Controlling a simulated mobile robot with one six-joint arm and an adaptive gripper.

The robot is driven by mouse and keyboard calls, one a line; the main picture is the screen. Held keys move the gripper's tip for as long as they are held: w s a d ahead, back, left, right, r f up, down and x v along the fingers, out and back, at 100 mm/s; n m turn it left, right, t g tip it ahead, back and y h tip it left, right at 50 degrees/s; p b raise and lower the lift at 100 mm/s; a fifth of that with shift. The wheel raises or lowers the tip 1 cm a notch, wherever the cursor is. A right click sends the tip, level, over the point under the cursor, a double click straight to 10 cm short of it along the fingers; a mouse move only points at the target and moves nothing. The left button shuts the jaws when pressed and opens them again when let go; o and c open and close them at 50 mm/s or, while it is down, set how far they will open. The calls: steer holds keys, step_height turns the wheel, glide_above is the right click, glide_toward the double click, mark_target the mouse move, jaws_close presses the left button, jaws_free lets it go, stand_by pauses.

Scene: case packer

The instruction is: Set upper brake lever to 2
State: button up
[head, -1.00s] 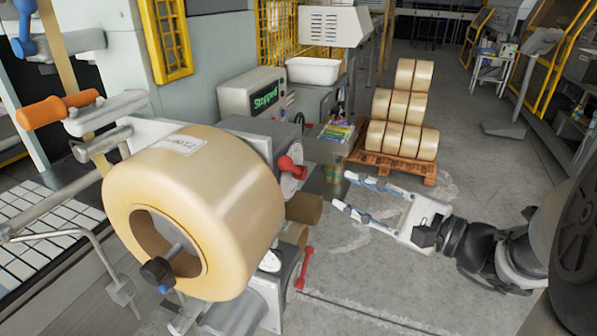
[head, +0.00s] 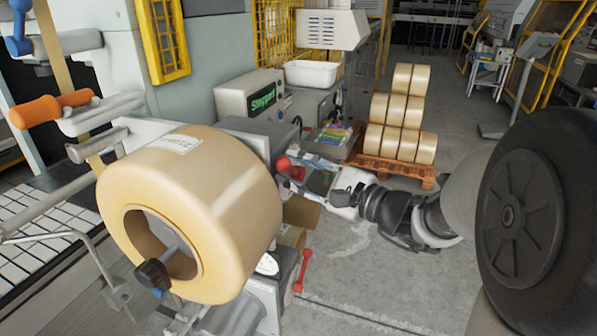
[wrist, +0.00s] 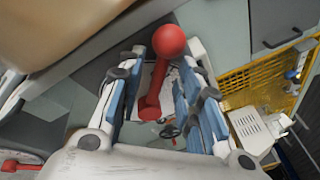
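The upper brake lever (head: 283,163), red with a round knob, sits on the machine beside the big tape roll. In the wrist view the upper lever (wrist: 156,88) lies between my fingers, its knob at their tips. My gripper (head: 296,173) has reached the lever from the right. The wrist view shows my gripper (wrist: 163,58) open, with gaps between the blue finger pads and the lever. Part of a white plate shows behind the lever; I cannot read any numbers on it. A second, lower red lever (head: 303,270) stands below.
The large tape roll (head: 225,195) is close on the left of the lever. A control box (head: 250,95) reading "Stopped" stands behind. A pallet (head: 400,170) with stacked rolls is at the back.

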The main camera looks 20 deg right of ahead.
steer(key=shift+c, duration=0.3)
jaws_close()
stand_by(0.3)
